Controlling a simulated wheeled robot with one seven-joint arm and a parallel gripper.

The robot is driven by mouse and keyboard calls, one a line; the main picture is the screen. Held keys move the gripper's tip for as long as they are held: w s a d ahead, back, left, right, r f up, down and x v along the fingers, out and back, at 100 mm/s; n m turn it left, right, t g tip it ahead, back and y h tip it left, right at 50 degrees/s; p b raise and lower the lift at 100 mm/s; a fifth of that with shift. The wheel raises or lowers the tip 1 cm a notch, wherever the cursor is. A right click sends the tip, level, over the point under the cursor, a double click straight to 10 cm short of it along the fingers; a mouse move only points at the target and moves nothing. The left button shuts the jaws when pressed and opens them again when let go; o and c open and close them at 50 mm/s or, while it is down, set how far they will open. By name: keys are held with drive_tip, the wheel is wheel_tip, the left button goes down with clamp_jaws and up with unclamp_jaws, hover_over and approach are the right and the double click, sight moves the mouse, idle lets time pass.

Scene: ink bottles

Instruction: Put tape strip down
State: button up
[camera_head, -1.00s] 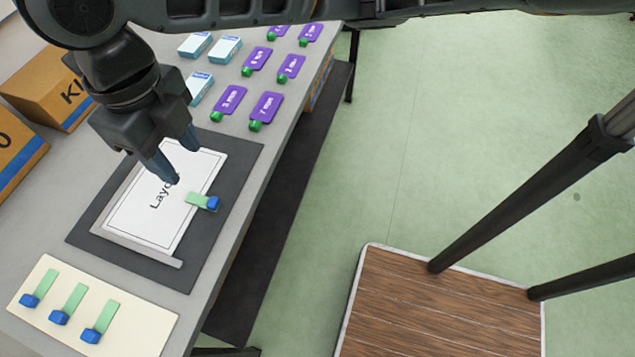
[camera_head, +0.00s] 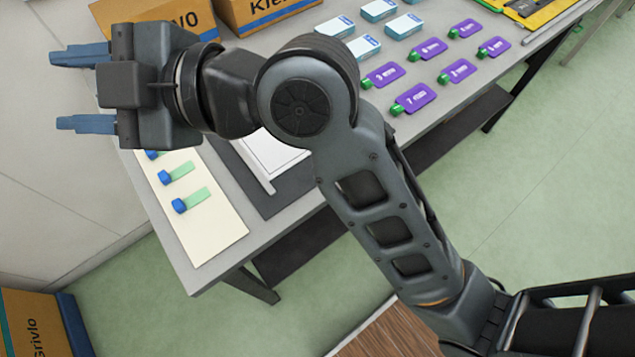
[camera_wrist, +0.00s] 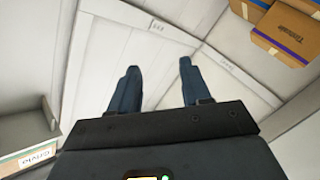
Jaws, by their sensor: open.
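My gripper (camera_head: 84,90) is at the upper left of the head view, open and empty. Its two blue fingers are spread and point left, away from the table; in the wrist view the fingers (camera_wrist: 155,90) have only pale panels beyond them. Green tape strips with blue ends, such as this tape strip (camera_head: 192,200), lie on a cream board (camera_head: 218,238); one is partly covered by my gripper. The white layout sheet (camera_head: 280,152) on the dark mat (camera_head: 290,190) is mostly hidden behind my arm, and no strip shows on its visible part.
Purple tags with green ends, such as this tag (camera_head: 414,98), and white-blue boxes (camera_head: 362,46) stand farther along the table. Cardboard boxes (camera_head: 265,12) line the back edge. Another carton (camera_head: 35,325) is at lower left. Open green floor (camera_head: 540,180) lies to the right.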

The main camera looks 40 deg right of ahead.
drive_tip(key=s+d+f+m+t+h, duration=0.4)
drive_tip(key=s+d+f+m+h, duration=0.65)
drive_tip(key=m, duration=0.55)
drive_tip(key=s+d+f, duration=0.1)
drive_tip(key=s+d, duration=0.3)
drive_tip(key=s, duration=0.3)
drive_tip(key=s+d+f+h, duration=0.1)
drive_tip(key=s+d, duration=0.3)
drive_tip(key=s, duration=0.3)
drive_tip(key=s+d+f+m+g, duration=0.1)
drive_tip(key=s+d+f, duration=0.1)
drive_tip(key=s+d, duration=0.2)
drive_tip(key=s, duration=0.3)
drive_tip(key=shift+s+d+h, duration=0.25)
drive_tip(key=shift+d+h, duration=0.05)
drive_tip(key=shift+h, duration=0.05)
drive_tip(key=shift+f, duration=0.1)
drive_tip(key=shift+c, duration=0.3)
